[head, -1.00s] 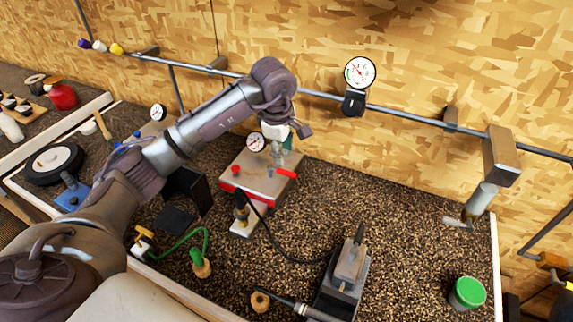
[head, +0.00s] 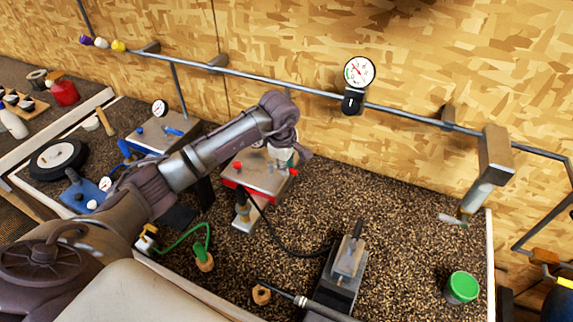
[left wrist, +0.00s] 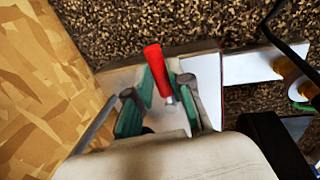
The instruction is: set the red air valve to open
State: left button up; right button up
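The red air valve is a lever on a grey box with red trim (head: 262,182) near the wall. In the head view only a bit of the red lever (head: 293,172) shows beside my left gripper (head: 282,162), which hides much of the box's far side. In the left wrist view the red lever (left wrist: 156,65) slants between the two green-padded fingers of my left gripper (left wrist: 160,78). The fingers stand apart on either side of it; firm contact cannot be made out. My right gripper is not in view.
A red knob (head: 238,165) sits on the same box. A similar box with a blue lever (head: 173,131) stands to the left. A black hose (head: 275,235) runs in front. The board wall (head: 400,60) is close behind; the speckled bench at right is mostly clear.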

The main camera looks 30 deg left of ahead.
pick_arm(q)
grip_shut()
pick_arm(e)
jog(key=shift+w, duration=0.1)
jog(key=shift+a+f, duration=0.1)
